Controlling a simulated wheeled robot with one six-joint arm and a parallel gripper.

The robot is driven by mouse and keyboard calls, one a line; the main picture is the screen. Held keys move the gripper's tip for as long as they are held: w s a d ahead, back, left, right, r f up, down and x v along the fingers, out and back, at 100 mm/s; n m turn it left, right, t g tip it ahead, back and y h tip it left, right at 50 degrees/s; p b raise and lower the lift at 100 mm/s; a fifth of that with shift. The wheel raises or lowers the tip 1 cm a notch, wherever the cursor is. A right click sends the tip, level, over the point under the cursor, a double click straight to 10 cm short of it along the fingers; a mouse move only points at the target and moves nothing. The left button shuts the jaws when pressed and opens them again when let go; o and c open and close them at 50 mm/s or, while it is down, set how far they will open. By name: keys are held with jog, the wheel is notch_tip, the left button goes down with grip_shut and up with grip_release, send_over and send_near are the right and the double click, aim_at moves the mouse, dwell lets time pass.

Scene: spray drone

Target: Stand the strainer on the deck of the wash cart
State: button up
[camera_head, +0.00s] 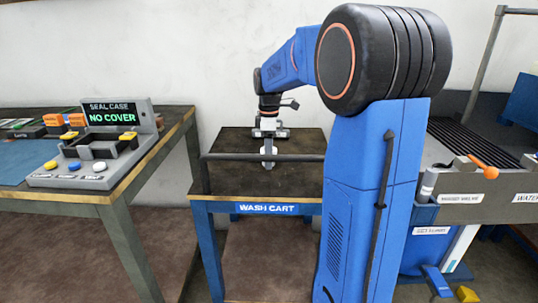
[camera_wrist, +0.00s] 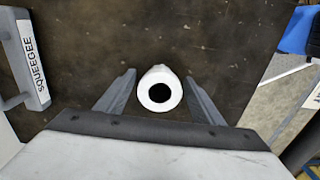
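The strainer (camera_wrist: 160,76) is a white round piece with a dark hole in its upper end. In the wrist view it stands upright between my gripper's two grey fingers (camera_wrist: 160,92), with a narrow gap showing on each side. My gripper (camera_head: 268,150) is open around it, low over the dark deck of the wash cart (camera_head: 300,181). In the head view the strainer is small and hard to tell from the fingers. Its foot seems to be on the deck, but contact is hard to see.
A dark rail (camera_head: 240,157) crosses the cart's front. A bench with a seal case (camera_head: 95,175) reading NO COVER is left. A grey unit with an orange handle (camera_head: 483,167) is right.

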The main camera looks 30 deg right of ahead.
notch_tip(320, 180, up, 12)
jog(key=shift+r, duration=0.15)
dwell(0.6)
dwell(0.5)
